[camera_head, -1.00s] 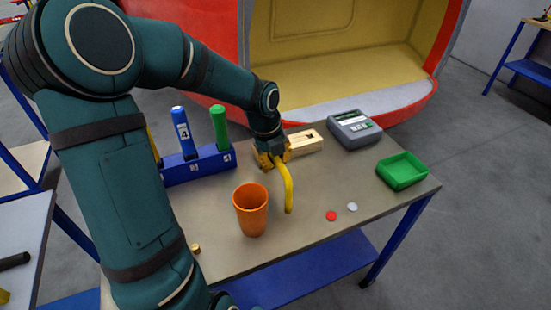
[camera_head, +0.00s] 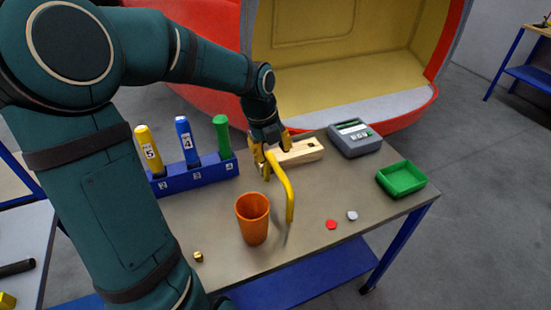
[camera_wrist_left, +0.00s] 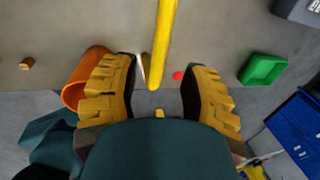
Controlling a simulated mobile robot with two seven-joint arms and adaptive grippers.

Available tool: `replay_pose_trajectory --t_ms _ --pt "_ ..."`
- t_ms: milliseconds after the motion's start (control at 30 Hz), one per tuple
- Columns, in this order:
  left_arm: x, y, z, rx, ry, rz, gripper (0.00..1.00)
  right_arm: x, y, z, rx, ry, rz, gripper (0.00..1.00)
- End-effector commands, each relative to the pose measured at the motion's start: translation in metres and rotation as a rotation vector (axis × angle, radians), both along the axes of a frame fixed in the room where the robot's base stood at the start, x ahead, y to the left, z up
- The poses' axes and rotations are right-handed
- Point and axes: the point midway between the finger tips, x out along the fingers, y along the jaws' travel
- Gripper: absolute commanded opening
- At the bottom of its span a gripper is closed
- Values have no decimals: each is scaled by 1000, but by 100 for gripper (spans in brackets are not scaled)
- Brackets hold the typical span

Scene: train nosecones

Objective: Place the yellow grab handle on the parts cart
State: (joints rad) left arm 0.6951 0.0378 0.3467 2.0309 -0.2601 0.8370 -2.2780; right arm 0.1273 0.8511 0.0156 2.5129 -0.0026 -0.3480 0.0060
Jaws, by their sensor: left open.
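The yellow grab handle (camera_head: 289,198) is a bent bar over the grey-brown worktable (camera_head: 330,250), between the orange cup and the wooden block. Its upper end is at my left gripper (camera_head: 276,160); its lower end points toward the table front. In the left wrist view, the handle (camera_wrist_left: 164,45) runs between the two yellow fingers, with a gap on each side. My left gripper is open. Whether the handle's lower end touches the tabletop is unclear. A grey-topped stand (camera_head: 28,245) with blue legs is at the left edge; I cannot tell which surface is the parts cart.
An orange cup (camera_head: 252,218) stands close left of the handle. A blue rack (camera_head: 198,176) holds yellow, blue and green cylinders. A small brass piece (camera_head: 199,257) lies front left.

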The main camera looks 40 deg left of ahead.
Motion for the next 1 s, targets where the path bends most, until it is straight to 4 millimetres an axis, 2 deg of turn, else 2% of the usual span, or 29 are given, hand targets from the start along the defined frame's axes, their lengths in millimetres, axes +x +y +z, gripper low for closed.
replay_pose_trajectory --t_ms 33,100,300,1000 --pt "-1 1 13 3 -4 1 44 1 0 5 0 -2 -2 47" --pt "-3 2 25 2 -5 0 44 1 0 7 0 -3 -2 47" --pt "-8 4 45 1 0 0 44 3 -1 11 -2 -7 -6 47" --pt "-9 4 49 0 0 0 44 4 -1 11 -2 -8 -6 47"
